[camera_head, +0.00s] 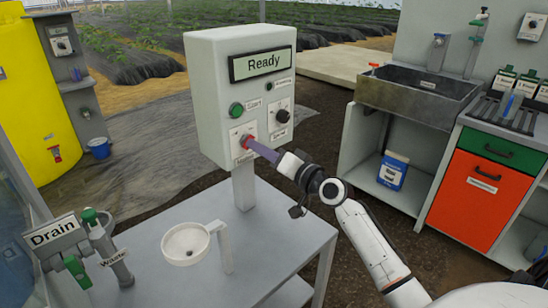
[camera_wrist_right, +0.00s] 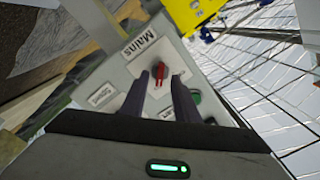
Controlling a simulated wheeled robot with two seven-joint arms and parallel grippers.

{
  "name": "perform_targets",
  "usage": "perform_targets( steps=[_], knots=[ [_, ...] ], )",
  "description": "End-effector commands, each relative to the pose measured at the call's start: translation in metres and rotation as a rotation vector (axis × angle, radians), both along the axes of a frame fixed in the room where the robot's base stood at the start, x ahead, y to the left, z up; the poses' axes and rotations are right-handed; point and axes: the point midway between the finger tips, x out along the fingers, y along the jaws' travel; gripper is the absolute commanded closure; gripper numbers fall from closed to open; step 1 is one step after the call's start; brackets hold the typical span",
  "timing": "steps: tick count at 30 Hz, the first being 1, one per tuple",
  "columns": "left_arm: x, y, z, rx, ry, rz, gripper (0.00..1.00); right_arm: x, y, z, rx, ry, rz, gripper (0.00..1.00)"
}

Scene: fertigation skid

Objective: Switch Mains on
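The grey control box (camera_head: 215,95) stands on a post above the table, and its display (camera_head: 262,64) reads "Ready". The red Mains switch (camera_head: 246,141) is low on its front face, partly hidden by my gripper. In the right wrist view the red switch knob (camera_wrist_right: 158,73) shows beside the label "Mains" (camera_wrist_right: 139,45). My right gripper (camera_head: 253,146) is at the switch. Its two dark fingers (camera_wrist_right: 160,80) are apart, one on each side of the knob, with small gaps visible. Whether they touch it is unclear. My left gripper is out of view.
A green Start button (camera_head: 236,110) and a black selector knob (camera_head: 282,116) share the box face. On the grey table (camera_head: 200,250) are a white cup-like holder (camera_head: 186,243) and Drain and Waste valves (camera_head: 75,262). A sink (camera_head: 415,92) and red-doored cabinet (camera_head: 478,190) stand right.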

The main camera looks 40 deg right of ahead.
Motion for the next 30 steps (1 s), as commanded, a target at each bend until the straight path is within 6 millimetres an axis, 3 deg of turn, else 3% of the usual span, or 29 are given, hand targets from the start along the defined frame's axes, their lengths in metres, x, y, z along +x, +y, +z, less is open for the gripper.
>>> perform_targets(
  steps=[6, 12, 30],
  knots=[
    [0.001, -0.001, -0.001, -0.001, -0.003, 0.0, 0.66, -0.044, -0.004, -0.002, -0.002, 0.003, 0.0, 0.72],
    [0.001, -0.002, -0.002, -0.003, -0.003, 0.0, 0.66, -0.07, -0.005, -0.002, 0.001, 0.003, 0.0, 0.72],
    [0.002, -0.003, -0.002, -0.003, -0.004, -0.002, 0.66, -0.078, -0.006, 0.0, 0.001, 0.001, 0.001, 0.72]
  ],
)
